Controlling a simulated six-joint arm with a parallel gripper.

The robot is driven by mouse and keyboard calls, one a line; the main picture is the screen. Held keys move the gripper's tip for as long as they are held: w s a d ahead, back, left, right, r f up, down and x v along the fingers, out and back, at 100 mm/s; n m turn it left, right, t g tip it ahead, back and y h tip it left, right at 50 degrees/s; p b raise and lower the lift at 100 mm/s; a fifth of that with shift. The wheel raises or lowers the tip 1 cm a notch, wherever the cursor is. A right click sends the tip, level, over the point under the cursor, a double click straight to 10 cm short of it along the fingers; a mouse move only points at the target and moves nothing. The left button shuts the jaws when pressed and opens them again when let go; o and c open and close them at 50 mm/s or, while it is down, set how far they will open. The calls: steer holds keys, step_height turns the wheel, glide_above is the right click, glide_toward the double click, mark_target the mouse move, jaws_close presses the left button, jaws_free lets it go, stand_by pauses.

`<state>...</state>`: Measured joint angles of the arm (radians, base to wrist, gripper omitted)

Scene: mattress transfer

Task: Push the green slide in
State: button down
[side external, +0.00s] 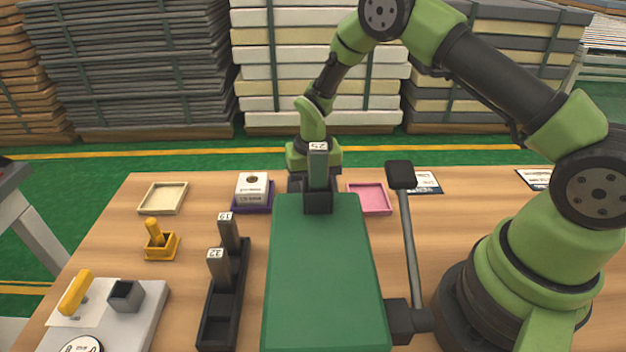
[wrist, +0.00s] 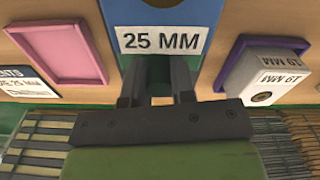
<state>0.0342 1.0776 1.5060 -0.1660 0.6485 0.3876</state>
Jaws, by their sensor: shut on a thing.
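The green slide (side external: 322,270), a large flat green body, stands at the front centre of the table in the side view. A grey upright block labelled 25 (side external: 318,165) shows just behind its far edge. A blue panel (wrist: 190,12) with a "25 MM" label lies beyond the fingers in the wrist view. The lower end of the block is unclear.
A lever (side external: 408,240) with a black knob stands right of the green body. A black rack (side external: 218,330) holding blocks 19 and 22 is on its left. Pink (side external: 369,211), purple (side external: 240,208) and cream (side external: 163,212) trays lie behind. A yellow-handled piece (side external: 158,245) stands left.

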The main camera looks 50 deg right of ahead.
steer(key=c, duration=1)
jaws_free()
